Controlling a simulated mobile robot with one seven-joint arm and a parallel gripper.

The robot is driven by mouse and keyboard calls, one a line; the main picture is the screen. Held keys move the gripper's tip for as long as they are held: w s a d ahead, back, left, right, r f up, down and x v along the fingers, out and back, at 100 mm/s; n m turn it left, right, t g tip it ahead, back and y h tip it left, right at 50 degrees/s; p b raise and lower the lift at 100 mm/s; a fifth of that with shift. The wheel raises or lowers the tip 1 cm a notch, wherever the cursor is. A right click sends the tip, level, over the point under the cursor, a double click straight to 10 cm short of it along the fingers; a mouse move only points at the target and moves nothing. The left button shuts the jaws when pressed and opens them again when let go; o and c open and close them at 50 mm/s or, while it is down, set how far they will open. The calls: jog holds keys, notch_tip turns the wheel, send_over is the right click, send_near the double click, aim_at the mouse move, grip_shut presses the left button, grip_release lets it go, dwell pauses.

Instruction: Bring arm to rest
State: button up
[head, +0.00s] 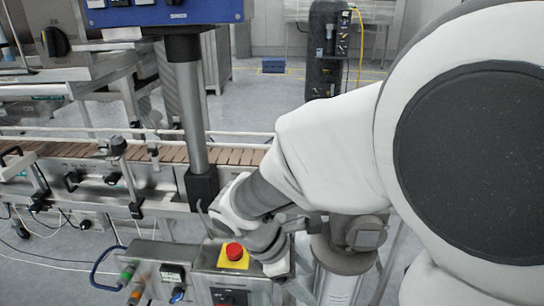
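My white and grey arm fills the right side of the head view and reaches down and left to the wrist, beside the conveyor's front edge. Only a thin dark part of what looks like my gripper (204,212) shows at the wrist's left side, just below the foot of the grey post (192,110). The fingertips are not clear, so I cannot tell whether it is open or shut. No held object is visible. The wrist is close to the control box (205,257) and its red emergency button (235,251) on a yellow plate; I cannot tell if they touch.
A conveyor (60,150) with brown slats and metal rails runs across the left. A blue panel (165,12) tops the post. Cables lie on the floor at the lower left.

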jog(key=s+d+r+m+t+y, duration=0.2)
jog(key=s+d+r+m+y, duration=0.1)
jog(key=r+m, duration=0.3)
jog(key=s+d+r+m+t+y, duration=0.2)
jog(key=r+m, duration=0.4)
jog(key=m, duration=0.4)
jog(key=s+d+y, duration=0.1)
jog(key=s+d, duration=0.1)
jog(key=shift+d+r+m+t, duration=0.15)
jog(key=shift+d+m+t, duration=0.15)
jog(key=shift+m, duration=0.3)
notch_tip(320, 180, up, 19)
jog(key=p, duration=1.9)
jog(key=shift+s+r, duration=0.15)
